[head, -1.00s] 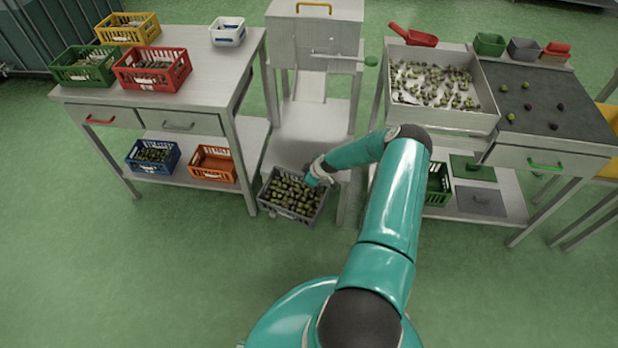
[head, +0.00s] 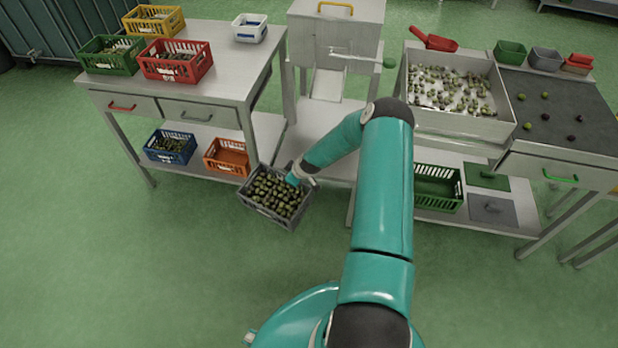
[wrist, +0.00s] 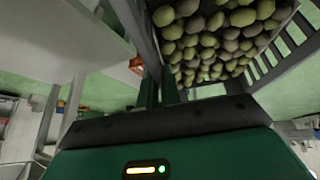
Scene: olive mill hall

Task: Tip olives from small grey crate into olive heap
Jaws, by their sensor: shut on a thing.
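The small grey crate (head: 262,212), full of green and dark olives (head: 277,192), hangs in front of the gap between the left table and the middle stand. My gripper (head: 299,176) is shut on its far right rim. In the wrist view the crate's slatted wall (wrist: 285,62) and its olives (wrist: 212,40) fill the upper right, close to the fingers (wrist: 160,92). The crate looks roughly level, slightly turned. Olives (head: 450,88) lie spread in a wide pale tray (head: 455,124) on the right table; I cannot tell whether these are the heap.
The left table (head: 225,62) bears yellow, green and red crates, with blue (head: 170,147) and orange (head: 227,157) crates on its shelf. A metal machine (head: 335,40) stands in the middle. A green crate (head: 438,188) sits under the right table. Green floor in front is clear.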

